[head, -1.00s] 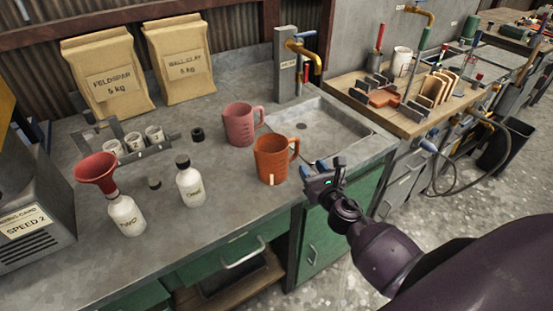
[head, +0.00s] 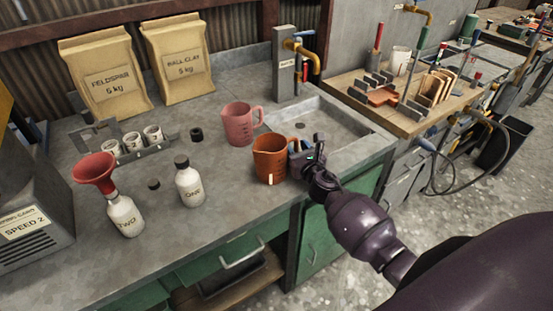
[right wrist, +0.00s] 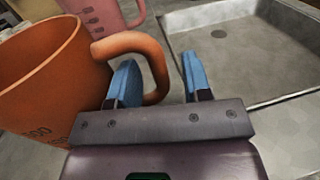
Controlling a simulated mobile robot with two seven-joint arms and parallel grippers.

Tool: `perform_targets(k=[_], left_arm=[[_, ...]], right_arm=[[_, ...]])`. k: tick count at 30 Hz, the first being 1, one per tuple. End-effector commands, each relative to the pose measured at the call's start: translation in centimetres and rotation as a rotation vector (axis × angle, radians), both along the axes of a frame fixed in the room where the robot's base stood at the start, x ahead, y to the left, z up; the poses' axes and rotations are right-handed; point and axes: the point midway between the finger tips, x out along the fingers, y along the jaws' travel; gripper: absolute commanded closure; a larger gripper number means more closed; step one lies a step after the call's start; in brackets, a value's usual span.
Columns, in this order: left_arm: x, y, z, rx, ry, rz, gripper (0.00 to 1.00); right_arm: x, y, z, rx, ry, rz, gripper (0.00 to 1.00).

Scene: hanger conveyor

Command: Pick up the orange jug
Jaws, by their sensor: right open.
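The orange jug (head: 269,160) stands upright on the grey counter, in front of the pink jug, with its handle toward the right. It also shows at the left of the right wrist view (right wrist: 45,80), with its handle (right wrist: 150,60) curving to the right. My right gripper (head: 307,148) is at the handle side of the jug. In the right wrist view its two blue fingers (right wrist: 160,85) are apart, and the lower part of the handle lies between them, beside the left finger. I cannot tell whether they touch it. My left gripper is not in view.
The pink jug (head: 238,124) stands just behind the orange one. A sink (head: 318,122) lies to the right. Bottles labelled ONE (head: 190,186) and TWO (head: 126,217), the latter with a red funnel (head: 94,173), stand to the left. The front counter is clear.

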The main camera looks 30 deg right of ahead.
Motion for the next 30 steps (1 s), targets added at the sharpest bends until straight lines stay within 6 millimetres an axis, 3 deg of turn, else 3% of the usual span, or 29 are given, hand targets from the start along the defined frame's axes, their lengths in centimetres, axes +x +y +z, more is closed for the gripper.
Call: perform_targets(k=[5,13,30], left_arm=[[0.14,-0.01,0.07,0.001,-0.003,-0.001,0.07],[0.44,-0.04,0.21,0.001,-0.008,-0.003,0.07],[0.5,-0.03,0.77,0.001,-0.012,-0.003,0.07]], right_arm=[[-0.02,0.0,0.02,0.0,0.0,0.0,0.58],[-0.04,0.0,0.02,0.0,0.0,0.0,1.0],[0.01,-0.06,0.92,-0.002,-0.004,0.0,1.0]])
